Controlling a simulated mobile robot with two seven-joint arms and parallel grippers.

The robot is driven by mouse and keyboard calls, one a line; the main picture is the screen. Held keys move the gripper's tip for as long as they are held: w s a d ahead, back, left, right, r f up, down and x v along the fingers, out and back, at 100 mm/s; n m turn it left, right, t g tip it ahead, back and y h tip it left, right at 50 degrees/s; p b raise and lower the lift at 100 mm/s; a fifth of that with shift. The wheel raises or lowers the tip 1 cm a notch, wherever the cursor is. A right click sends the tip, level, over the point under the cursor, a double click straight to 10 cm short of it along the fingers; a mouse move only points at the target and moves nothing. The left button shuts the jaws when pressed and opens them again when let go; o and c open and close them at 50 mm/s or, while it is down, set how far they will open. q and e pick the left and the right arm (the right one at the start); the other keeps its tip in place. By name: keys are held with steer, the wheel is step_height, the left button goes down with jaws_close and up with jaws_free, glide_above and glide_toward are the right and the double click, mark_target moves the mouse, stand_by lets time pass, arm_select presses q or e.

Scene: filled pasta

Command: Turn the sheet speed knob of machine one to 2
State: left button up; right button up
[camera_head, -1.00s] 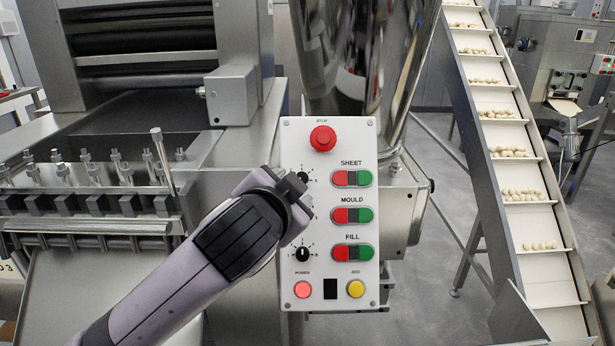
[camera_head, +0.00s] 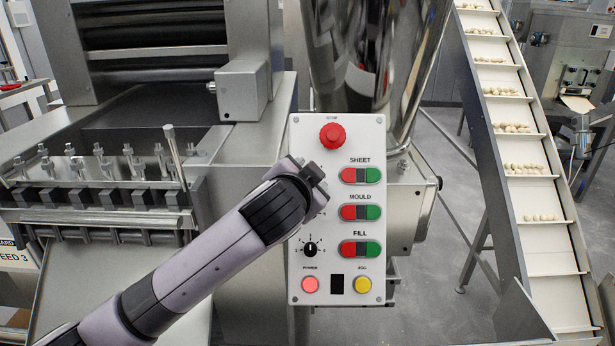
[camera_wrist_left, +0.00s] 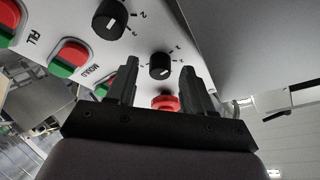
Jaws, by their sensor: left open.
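The control panel (camera_head: 336,262) of the machine stands in the middle of the head view, with SHEET, MOULD and FILL button pairs. My left gripper (camera_head: 318,172) is in front of its left side at SHEET height and hides the sheet speed knob there. In the left wrist view, the black sheet speed knob (camera_wrist_left: 160,66) with a white mark shows between the open fingers of my left gripper (camera_wrist_left: 155,80). I cannot tell which number its mark points at, or whether a finger touches it. My right gripper is out of view.
The red stop button (camera_head: 333,135) is just above; it also shows beyond the knob in the wrist view (camera_wrist_left: 165,102). Another black knob (camera_wrist_left: 110,18) is close by. The fill knob (camera_head: 310,249) is lower on the panel. A steel hopper (camera_head: 375,60) rises behind the panel.

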arm_select(q)
jaws_close()
steer(key=m, duration=0.2)
steer(key=m+g+h, duration=0.1)
steer(key=m, duration=0.2)
steer(key=shift+w+a+r, duration=0.1)
steer(key=shift+r, duration=0.1)
steer(key=shift+w+r+m+g, duration=0.1)
steer(key=shift+m+g, duration=0.4)
steer(key=shift+m, duration=0.85)
steer(key=shift+m+g, duration=0.5)
steer(key=shift+m, duration=0.85)
jaws_free()
